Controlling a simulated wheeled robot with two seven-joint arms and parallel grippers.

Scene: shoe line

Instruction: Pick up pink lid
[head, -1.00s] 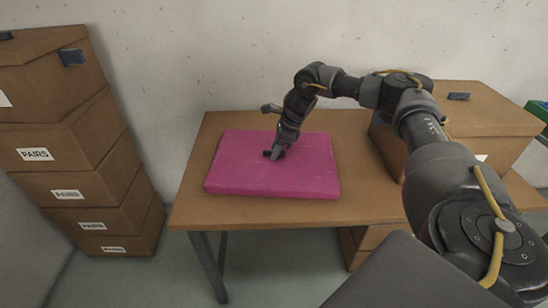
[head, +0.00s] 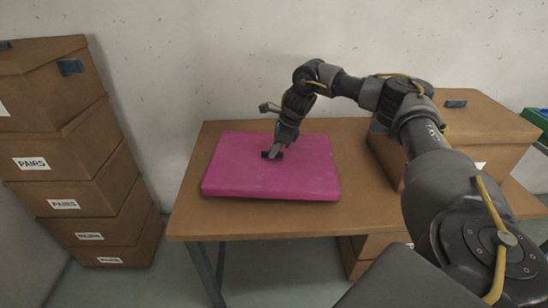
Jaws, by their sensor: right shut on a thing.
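The pink lid (head: 245,178) is a broad flat slab over the left part of the brown table, seen in the head view. It appears slightly above the table top, roughly level. My right gripper (head: 272,154) reaches in from the right and is shut on the lid near the middle of its upper face. The fingertips are small and dark, so the exact grip point is hard to see. My left gripper is not in view.
The brown table (head: 375,215) has bare wood around the lid. A brown box (head: 480,125) stands on its right part, behind my right arm. Stacked brown boxes (head: 75,175) stand at the left. A green bin (head: 537,118) shows at the right edge.

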